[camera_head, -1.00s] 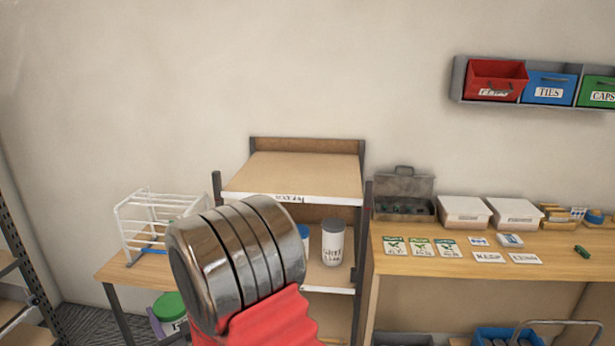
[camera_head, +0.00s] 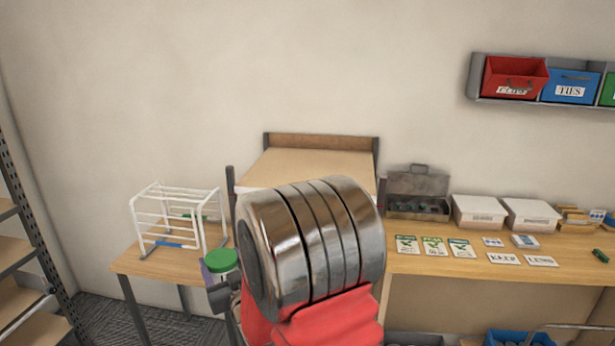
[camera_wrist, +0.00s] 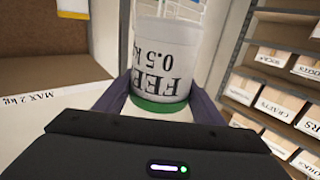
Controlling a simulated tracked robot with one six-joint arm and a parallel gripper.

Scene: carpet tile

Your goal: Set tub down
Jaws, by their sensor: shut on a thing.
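The tub is white with a green lid (camera_head: 221,261) and dark printing on its side. In the wrist view the tub (camera_wrist: 165,50) sits between the two purple fingers of my gripper (camera_wrist: 162,88), which is shut on it. The printing appears upside down there and reads partly "0.5". In the head view my gripper (camera_head: 219,278) shows beside my arm, with the lid facing up. The tub's body is mostly hidden there by my arm. The tub appears held up, in front of the wooden side table's right end.
A white wire rack (camera_head: 180,215) stands on the side table (camera_head: 160,262). The workbench (camera_head: 450,262) at right carries a grey case, white boxes and cards. Shelving (camera_wrist: 265,95) with labelled boxes is at right in the wrist view.

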